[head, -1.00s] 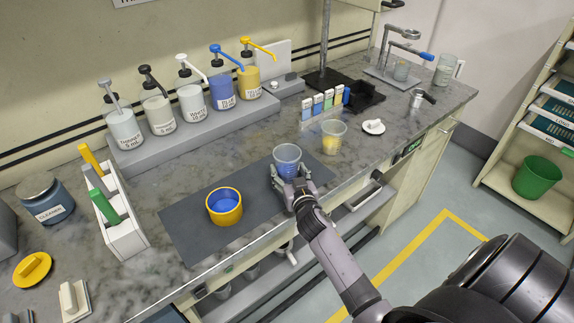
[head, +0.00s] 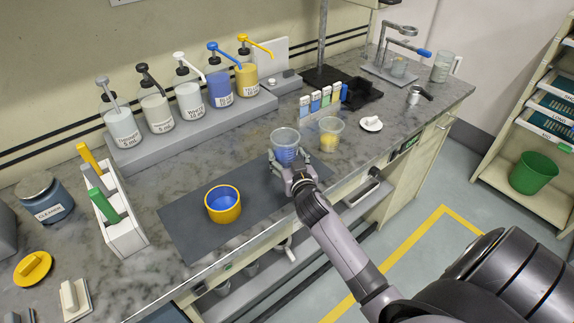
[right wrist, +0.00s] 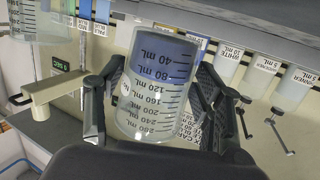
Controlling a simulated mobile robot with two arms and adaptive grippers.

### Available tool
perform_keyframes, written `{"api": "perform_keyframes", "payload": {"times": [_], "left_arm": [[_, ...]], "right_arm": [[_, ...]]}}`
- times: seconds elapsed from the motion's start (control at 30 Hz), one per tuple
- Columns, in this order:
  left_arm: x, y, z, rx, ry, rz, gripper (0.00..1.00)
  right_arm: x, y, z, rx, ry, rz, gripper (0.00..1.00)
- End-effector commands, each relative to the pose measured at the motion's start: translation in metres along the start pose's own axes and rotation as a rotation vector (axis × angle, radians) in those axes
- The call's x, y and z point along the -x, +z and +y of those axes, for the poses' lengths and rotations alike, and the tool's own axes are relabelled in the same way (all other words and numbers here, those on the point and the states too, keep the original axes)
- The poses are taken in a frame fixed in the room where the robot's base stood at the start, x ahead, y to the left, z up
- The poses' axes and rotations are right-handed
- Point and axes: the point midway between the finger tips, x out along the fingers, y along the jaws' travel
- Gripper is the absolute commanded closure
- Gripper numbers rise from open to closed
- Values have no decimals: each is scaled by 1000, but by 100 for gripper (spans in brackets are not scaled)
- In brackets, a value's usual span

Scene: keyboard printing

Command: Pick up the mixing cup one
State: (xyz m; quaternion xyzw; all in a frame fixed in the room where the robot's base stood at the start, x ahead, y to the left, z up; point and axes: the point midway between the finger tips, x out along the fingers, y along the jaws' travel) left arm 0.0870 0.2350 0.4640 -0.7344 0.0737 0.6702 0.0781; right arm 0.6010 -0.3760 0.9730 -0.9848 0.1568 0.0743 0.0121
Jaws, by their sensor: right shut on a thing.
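The mixing cup (head: 286,143) is a clear graduated cup with blue content in its lower part. My right gripper (head: 293,167) is shut on it at the right end of the dark mat (head: 186,222). In the right wrist view the cup (right wrist: 158,85) stands between the two fingers (right wrist: 160,95), its mL scale facing the camera. Its base is hidden in the head view, so I cannot tell whether it clears the surface. A second clear cup (head: 330,134) with yellow content stands just right of it. My left gripper is not in view.
Several pump bottles (head: 190,100) stand on a grey riser (head: 140,147) behind. A marker rack (head: 124,236) stands at left.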

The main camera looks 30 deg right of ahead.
Motion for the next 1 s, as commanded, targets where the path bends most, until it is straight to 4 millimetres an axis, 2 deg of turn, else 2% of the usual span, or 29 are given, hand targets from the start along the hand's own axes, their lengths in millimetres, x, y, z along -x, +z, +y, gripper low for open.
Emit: {"api": "perform_keyframes", "payload": {"times": [0.03, 0.2, 0.43, 0.63, 1.0], "left_arm": [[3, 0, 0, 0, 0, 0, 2], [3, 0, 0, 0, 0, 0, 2], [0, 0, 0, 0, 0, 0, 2], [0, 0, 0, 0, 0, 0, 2], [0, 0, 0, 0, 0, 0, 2]], "right_arm": [[2, -19, -1, 4, -4, 8, 70], [10, -69, -1, 2, -4, 10, 70], [18, -122, -1, 0, -4, 8, 70], [22, -144, -1, 1, -2, 3, 70], [23, -149, -1, 1, -2, 1, 70]]}}
